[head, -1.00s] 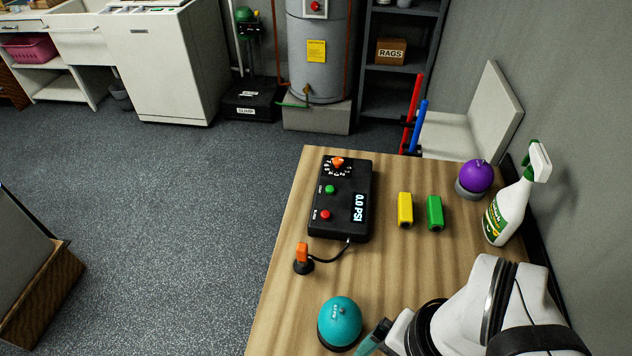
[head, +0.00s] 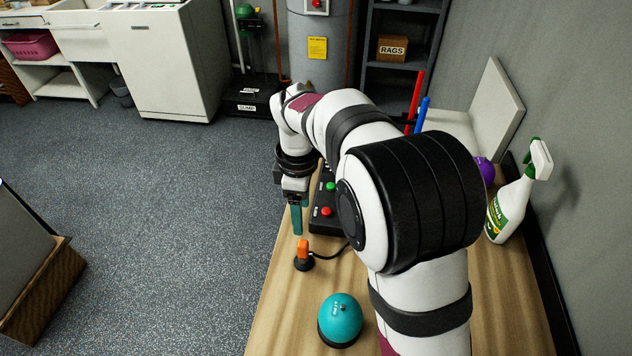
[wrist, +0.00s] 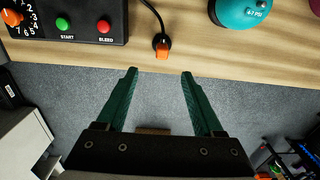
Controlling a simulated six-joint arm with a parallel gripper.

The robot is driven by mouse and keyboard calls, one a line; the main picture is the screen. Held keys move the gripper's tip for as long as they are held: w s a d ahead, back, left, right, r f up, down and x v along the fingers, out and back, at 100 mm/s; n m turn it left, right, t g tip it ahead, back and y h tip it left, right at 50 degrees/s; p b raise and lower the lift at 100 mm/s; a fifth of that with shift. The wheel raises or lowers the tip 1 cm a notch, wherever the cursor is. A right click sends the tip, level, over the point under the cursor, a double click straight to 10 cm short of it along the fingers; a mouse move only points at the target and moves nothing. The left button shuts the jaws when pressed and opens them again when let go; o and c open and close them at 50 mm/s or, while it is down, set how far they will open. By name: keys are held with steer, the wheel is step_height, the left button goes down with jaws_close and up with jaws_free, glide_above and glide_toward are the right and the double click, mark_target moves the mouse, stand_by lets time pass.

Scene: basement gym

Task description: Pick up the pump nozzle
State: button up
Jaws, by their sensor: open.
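The orange pump nozzle (head: 303,247) stands upright in a small black holder near the left edge of the wooden table, with a black hose running to the black pump (head: 324,222). In the wrist view the nozzle (wrist: 162,49) lies beyond the fingertips, roughly centred between them. My gripper (head: 297,222) is open and empty, its teal fingers pointing down above the table's left edge, just behind the nozzle in the head view. The wrist view shows both fingers of my gripper (wrist: 159,74) apart, over the floor beside the table edge. My arm hides much of the pump.
A teal ball (head: 341,315) sits on a dark base at the front of the table (head: 285,307). A white spray bottle (head: 510,208) and a partly hidden purple ball (head: 486,171) stand at the right by the wall. The floor to the left is open.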

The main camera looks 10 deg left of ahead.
mark_target(303, 251)
steer(key=f, duration=1.4)
steer(key=shift+s+f, duration=0.2)
steer(key=shift+f, duration=0.2)
jaws_close()
